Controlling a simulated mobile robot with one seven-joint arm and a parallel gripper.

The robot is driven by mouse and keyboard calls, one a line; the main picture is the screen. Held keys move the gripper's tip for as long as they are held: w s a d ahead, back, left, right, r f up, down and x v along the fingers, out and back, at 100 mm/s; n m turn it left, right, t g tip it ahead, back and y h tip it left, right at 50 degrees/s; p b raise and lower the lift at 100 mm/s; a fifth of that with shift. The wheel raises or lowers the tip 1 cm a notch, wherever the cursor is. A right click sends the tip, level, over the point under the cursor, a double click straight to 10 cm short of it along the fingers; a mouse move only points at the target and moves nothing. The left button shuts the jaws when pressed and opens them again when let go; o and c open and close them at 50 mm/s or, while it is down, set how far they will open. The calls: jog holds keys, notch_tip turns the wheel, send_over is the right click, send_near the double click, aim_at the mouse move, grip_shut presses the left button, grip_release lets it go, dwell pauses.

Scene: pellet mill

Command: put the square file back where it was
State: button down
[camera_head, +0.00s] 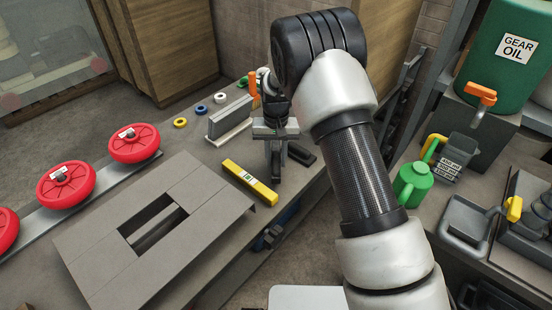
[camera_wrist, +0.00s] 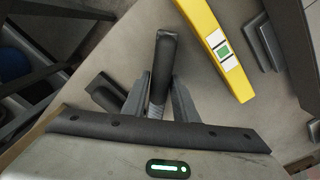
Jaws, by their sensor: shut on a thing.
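My gripper (camera_wrist: 160,85) is shut on a slim tool with a black handle and a grey ribbed metal part, which I take for the square file (camera_wrist: 165,58). The metal part is between the fingers, and the handle points away from the palm. In the head view my gripper (camera_head: 275,140) is over the bench near its right edge, and the held tool (camera_head: 275,168) shows only as a dark shape below it. I cannot tell whether the tool touches the bench. Another black piece (camera_wrist: 104,92) lies beside it, also visible in the head view (camera_head: 299,153).
A yellow bar with a label (camera_head: 250,182) lies close by on the bench (camera_head: 190,165). A grey metal block (camera_head: 230,120) and several coloured rings (camera_head: 200,110) are behind it. A slotted plate (camera_head: 110,240) and red wheels (camera_head: 66,184) are left. A green can (camera_head: 412,182) stands right.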

jog(key=shift+f, duration=0.15)
jog(key=shift+f, duration=0.2)
jog(key=shift+r, duration=0.1)
jog(key=shift+r, duration=0.25)
dwell(0.3)
jog(key=c, duration=1.3)
grip_release()
jog(key=shift+c, duration=0.2)
jog(key=shift+o, duration=0.4)
jog(key=o, duration=1.1)
jog(key=shift+o, duration=0.2)
